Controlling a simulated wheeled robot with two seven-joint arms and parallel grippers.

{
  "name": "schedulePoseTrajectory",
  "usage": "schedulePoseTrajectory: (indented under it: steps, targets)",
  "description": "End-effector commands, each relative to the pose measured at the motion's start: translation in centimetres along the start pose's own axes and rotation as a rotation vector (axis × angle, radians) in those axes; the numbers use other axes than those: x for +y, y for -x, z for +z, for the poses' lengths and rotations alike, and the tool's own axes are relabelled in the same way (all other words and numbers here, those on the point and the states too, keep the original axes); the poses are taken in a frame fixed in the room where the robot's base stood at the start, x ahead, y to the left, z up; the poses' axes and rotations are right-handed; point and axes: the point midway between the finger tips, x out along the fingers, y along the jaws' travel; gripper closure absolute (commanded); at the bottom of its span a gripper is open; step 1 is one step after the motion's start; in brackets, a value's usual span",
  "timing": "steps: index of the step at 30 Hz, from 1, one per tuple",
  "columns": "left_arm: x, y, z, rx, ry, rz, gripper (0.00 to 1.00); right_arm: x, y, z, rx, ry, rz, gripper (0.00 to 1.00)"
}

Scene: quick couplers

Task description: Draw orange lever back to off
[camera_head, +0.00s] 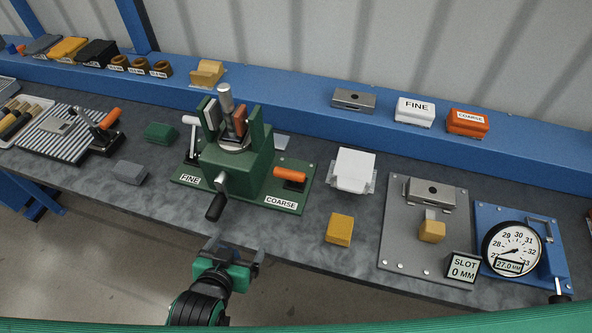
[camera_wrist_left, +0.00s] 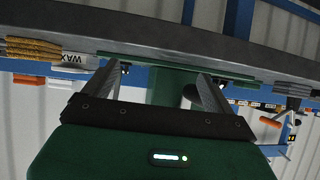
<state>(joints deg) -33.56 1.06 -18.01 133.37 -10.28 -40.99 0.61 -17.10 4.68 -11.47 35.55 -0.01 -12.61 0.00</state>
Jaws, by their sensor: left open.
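The green two-sided fixture (camera_head: 245,165) stands on the bench with FINE and COARSE labels on its base. On its COARSE side an orange lever handle (camera_head: 290,174) lies nearly flat. On its FINE side a white-tipped lever (camera_head: 190,120) stands up. A second orange-handled lever (camera_head: 110,118) sits tilted by the ribbed plate at the left; I cannot tell from the pictures which orange lever is meant. My left gripper (camera_head: 236,250) is open and empty in front of the bench edge, below the fixture's black-handled crank (camera_head: 216,205). My right gripper is out of view.
A yellow block (camera_head: 340,229), a white block (camera_head: 355,170) and a grey plate (camera_head: 395,240) lie right of the fixture. A dial gauge (camera_head: 512,248) stands at far right. Green and grey blocks lie to its left. A blue rail (camera_head: 300,125) runs behind.

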Motion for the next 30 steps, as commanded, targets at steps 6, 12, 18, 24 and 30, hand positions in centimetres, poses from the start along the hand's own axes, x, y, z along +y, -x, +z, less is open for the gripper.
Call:
schedulePoseTrajectory:
  steps: [6, 12, 18, 24, 30]
  targets:
    - [3.0, -0.2, -3.4, 0.211, -0.006, 0.03, 0.11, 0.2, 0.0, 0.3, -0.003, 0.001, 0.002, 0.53]
    - [6.2, 0.6, -6.9, 0.435, -0.01, 0.065, 0.11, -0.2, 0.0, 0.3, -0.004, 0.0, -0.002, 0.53]
    - [7.4, 1.2, -8.3, 0.526, -0.011, 0.08, 0.11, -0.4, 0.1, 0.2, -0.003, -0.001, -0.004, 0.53]
    - [7.5, -0.1, -9.4, 0.532, -0.012, 0.08, 0.11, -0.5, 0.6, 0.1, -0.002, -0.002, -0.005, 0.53]
    - [7.8, -2.8, -11.0, 0.531, -0.011, 0.08, 0.11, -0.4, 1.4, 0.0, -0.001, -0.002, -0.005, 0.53]
